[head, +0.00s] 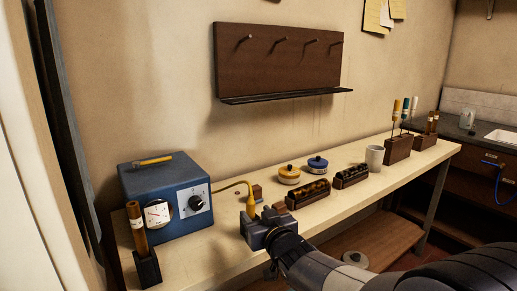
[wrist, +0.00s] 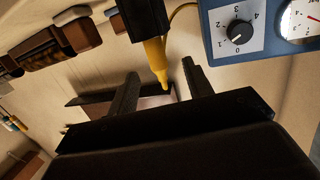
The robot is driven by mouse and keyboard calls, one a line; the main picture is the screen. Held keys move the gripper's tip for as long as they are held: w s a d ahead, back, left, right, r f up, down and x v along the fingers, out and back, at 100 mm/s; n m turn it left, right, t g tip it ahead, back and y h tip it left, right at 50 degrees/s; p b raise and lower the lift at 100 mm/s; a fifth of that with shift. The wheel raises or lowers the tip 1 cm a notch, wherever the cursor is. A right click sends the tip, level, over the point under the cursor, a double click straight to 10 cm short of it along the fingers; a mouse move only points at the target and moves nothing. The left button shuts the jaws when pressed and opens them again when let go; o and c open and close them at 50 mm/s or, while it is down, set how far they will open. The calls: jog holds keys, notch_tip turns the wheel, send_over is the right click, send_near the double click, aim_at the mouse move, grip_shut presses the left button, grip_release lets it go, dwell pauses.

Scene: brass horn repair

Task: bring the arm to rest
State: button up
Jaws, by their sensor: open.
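My gripper (head: 262,226) is over the front of the workbench (head: 205,245), just right of the blue box. In the wrist view its two dark fingers (wrist: 160,78) stand apart, and I see nothing clamped between them. A yellow handpiece (head: 250,206) with a yellow cord stands right behind the gripper in the head view. In the wrist view the handpiece (wrist: 155,58) comes out of a dark block and its tip lies close to the gap between the fingers. I cannot tell whether it touches a finger.
A blue box with a dial and gauge (head: 168,195) stands left, beside a dark holder (head: 147,268) with a brown stick. Behind are two round tins (head: 289,174), dark trays (head: 351,176), a white mug (head: 375,157) and a tool block (head: 398,148). A peg board (head: 280,62) hangs above.

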aim_at(250, 200)
jog(key=x, duration=0.6)
jog(key=r+p, duration=0.2)
jog(key=shift+s+d+r, duration=0.1)
jog(key=shift+s+r, duration=0.15)
jog(key=shift+r, duration=0.1)
notch_tip(250, 200, up, 3)
jog(key=p, duration=0.3)
jog(key=shift+r+p, duration=0.2)
jog(key=shift+p, duration=0.2)
jog(key=shift+f, duration=0.1)
jog(key=shift+d, duration=0.1)
